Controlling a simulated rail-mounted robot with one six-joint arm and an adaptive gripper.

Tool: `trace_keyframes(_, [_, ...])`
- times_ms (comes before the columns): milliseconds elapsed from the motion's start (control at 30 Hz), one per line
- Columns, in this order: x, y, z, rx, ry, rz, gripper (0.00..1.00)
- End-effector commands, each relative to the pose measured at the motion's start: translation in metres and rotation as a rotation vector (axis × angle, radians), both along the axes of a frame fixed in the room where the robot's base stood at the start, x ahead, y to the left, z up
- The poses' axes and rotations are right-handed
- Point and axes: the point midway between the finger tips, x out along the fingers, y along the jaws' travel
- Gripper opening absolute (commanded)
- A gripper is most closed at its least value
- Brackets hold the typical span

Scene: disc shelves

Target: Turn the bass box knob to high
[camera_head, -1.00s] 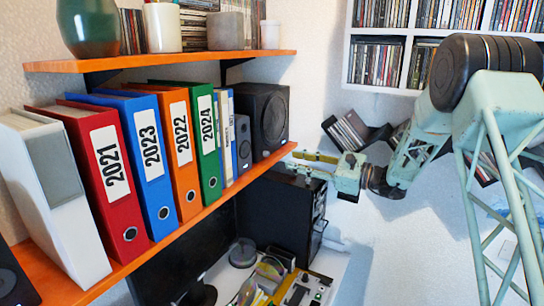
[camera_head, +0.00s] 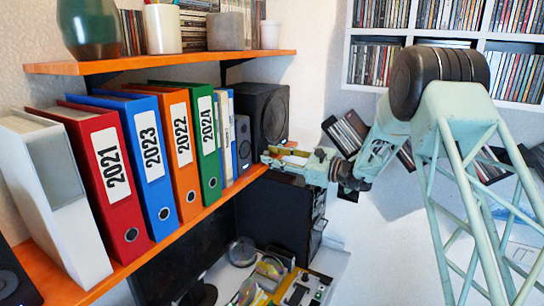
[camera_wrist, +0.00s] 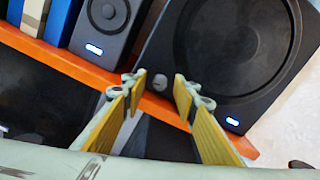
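The bass box (camera_head: 264,110) is the large black speaker at the right end of the lower orange shelf. In the wrist view its big round cone (camera_wrist: 230,40) fills the upper right. Its small grey knob (camera_wrist: 160,81) is low on the front's left side. My gripper (camera_head: 267,154) is in front of the box's lower front, covering the knob in the head view. In the wrist view my gripper (camera_wrist: 158,90) is open, with its yellow-padded fingers on either side of the knob. Whether the fingertips touch it I cannot tell.
A smaller speaker (camera_wrist: 109,18) with a blue light stands left of the bass box. Several binders (camera_head: 150,150) fill the lower shelf (camera_head: 180,238). A black computer case (camera_head: 285,215) stands below the shelf's right end. Disc shelves (camera_head: 376,62) hang on the back wall.

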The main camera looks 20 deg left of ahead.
Motion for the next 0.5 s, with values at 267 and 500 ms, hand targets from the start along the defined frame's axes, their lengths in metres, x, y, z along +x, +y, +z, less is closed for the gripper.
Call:
trace_keyframes(267, [0.0001,0.0005,0.0001,0.0,0.0,0.0,0.27])
trace_keyframes(500, [0.0001,0.0004,0.0001,0.0,0.0,0.0,0.06])
